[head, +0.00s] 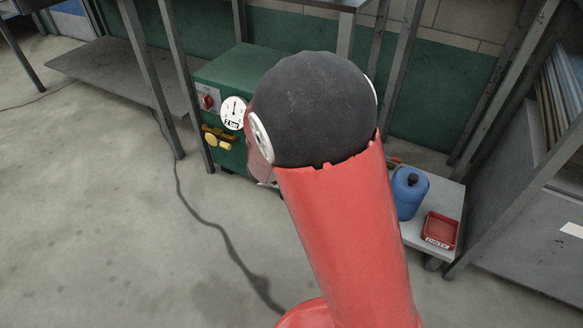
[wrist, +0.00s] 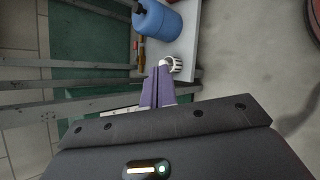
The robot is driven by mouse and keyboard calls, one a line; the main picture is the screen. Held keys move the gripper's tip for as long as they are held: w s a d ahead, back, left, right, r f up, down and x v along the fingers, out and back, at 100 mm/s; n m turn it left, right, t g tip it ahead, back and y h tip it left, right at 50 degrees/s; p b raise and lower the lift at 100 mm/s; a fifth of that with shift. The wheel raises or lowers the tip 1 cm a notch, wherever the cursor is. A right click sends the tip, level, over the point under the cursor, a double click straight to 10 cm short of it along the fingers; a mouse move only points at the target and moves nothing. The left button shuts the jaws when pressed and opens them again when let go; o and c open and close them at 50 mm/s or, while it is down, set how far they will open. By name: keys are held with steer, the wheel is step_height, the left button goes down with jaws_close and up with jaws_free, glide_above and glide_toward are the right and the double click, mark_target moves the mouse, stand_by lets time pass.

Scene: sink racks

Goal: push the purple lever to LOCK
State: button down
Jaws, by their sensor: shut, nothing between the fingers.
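My gripper (wrist: 159,78) shows in the wrist view as two narrow purple-grey fingers close together, above its wide dark body. It is shut and nothing shows between the fingers. A small white ribbed piece (wrist: 174,64) shows by the fingertips; whether they touch it I cannot tell. I cannot make out a separate purple lever or a LOCK mark in either view. In the head view my red arm and its dark round joint hide the gripper and part of the green machine (head: 240,68).
The machine bears a red switch (head: 208,102), a round gauge (head: 233,112) and a yellow handle (head: 213,140). A blue canister (head: 408,193), also in the wrist view (wrist: 157,18), and a red tray (head: 440,231) stand on a low grey shelf. Metal legs surround them. Open floor lies left.

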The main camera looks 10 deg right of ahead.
steer(key=w+a+f+n+t+b, duration=0.2)
steer(key=w+a+f+n+t, duration=0.9)
steer(key=a+f+n, duration=0.3)
steer(key=w+d+f+n, duration=0.1)
steer(key=w+d+n, duration=0.1)
steer(key=w+d, duration=0.55)
steer(key=shift+s+a+r+y, duration=0.1)
steer(key=shift+s+r, duration=0.05)
steer(key=shift+r, duration=0.5)
steer(key=shift+s+a+r+y, duration=0.1)
steer(key=shift+s+r, duration=0.1)
steer(key=shift+r, duration=0.4)
steer(key=shift+s+a+r+y, duration=0.1)
steer(key=shift+s+r, duration=0.05)
steer(key=shift+r, duration=0.5)
steer(key=shift+r, duration=0.1)
